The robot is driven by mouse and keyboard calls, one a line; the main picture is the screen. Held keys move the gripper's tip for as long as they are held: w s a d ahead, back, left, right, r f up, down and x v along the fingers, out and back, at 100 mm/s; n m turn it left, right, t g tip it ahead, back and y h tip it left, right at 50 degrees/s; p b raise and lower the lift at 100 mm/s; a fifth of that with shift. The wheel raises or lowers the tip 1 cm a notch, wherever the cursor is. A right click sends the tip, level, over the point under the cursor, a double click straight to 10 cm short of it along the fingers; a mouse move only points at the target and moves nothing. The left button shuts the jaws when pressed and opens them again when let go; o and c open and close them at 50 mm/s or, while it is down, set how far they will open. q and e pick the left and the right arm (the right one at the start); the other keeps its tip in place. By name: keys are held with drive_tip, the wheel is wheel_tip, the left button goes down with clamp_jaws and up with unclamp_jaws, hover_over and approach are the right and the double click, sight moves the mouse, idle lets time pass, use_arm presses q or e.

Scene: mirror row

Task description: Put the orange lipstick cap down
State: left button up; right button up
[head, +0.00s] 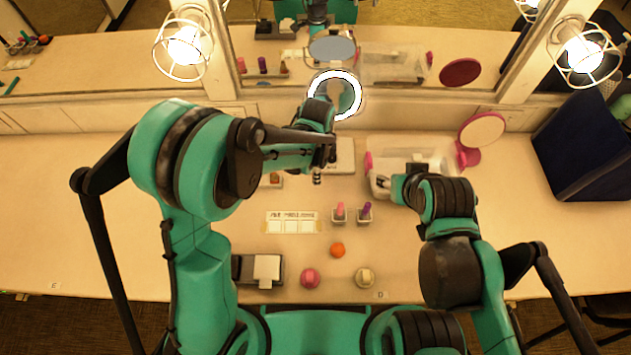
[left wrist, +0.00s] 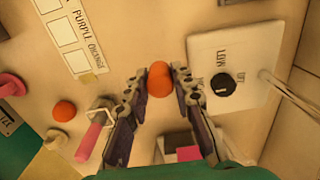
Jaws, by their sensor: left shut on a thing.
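My left gripper (head: 318,174) is above the table in front of the mirror, left of the white panel (head: 342,157). In the left wrist view its two fingers (left wrist: 160,84) are closed around a rounded orange piece, which I take as the orange lipstick cap (left wrist: 159,76). In the head view the gripper hides this cap. The labelled strip (head: 291,222) with three squares lies left of the lipstick holders; it also shows in the left wrist view (left wrist: 66,35). My right gripper (head: 383,182) is at the clear box; whether its jaws are open is unclear.
A pink lipstick (head: 340,209) and a purple one (head: 365,209) stand in small holders. Orange (head: 337,250), pink (head: 310,278) and cream (head: 365,277) round things lie nearer me. The clear box (head: 425,157) stands right.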

use_arm(q)
drive_tip(key=shift+w+a+f, duration=0.1)
drive_tip(key=shift+a+f, duration=0.05)
drive_tip(key=shift+f, duration=0.05)
drive_tip(key=shift+f+b, duration=0.85)
drive_tip(key=shift+f, duration=1.1)
drive_tip(key=shift+f, duration=0.15)
drive_tip(key=o, duration=0.5)
drive_tip(key=shift+c, duration=0.2)
